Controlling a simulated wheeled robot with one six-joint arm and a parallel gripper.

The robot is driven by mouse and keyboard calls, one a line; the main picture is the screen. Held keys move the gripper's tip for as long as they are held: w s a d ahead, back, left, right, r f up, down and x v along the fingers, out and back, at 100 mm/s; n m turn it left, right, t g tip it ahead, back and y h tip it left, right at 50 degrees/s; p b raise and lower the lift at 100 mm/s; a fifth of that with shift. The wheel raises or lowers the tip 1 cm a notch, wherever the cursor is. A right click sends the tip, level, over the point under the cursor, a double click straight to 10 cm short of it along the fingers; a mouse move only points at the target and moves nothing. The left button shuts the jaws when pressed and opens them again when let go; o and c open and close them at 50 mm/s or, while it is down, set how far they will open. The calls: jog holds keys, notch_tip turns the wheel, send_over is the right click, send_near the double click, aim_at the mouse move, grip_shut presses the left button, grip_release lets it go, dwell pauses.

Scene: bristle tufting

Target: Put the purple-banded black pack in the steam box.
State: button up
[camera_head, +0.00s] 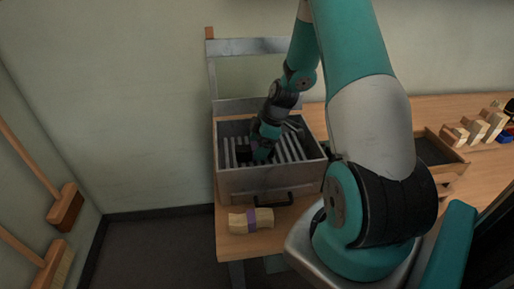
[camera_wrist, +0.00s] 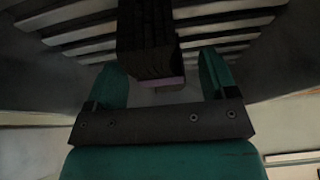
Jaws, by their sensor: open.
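A black pack (camera_head: 243,153) is inside the box by the fingers, partly hidden by my gripper in the head view. In the wrist view the black bristle pack (camera_wrist: 146,40), with a purple band at its near end, is over the slats. My gripper's teal fingers (camera_wrist: 160,82) stand apart on either side of that end, with gaps visible. Whether the pack rests fully on the slats is unclear.
A dark-floored tray (camera_head: 437,150) and several wooden blocks (camera_head: 475,130) are at the right.

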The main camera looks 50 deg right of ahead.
jog(key=b+v, duration=0.1)
jog(key=v, duration=1)
jog(key=s+a+r+m+g, duration=0.1)
jog(key=a+r, duration=0.3)
jog(key=a, duration=0.8)
jog(key=s+a+r+g, duration=0.15)
jog(key=a+r, duration=0.35)
jog(key=a, duration=0.6)
jog(key=s+a+r+m, duration=0.2)
jog(key=s+a+r, duration=0.1)
jog(key=s+a, duration=0.8)
jog(key=s, duration=0.3)
jog(key=shift+a+m+y, duration=0.3)
jog(key=shift+s, duration=0.1)
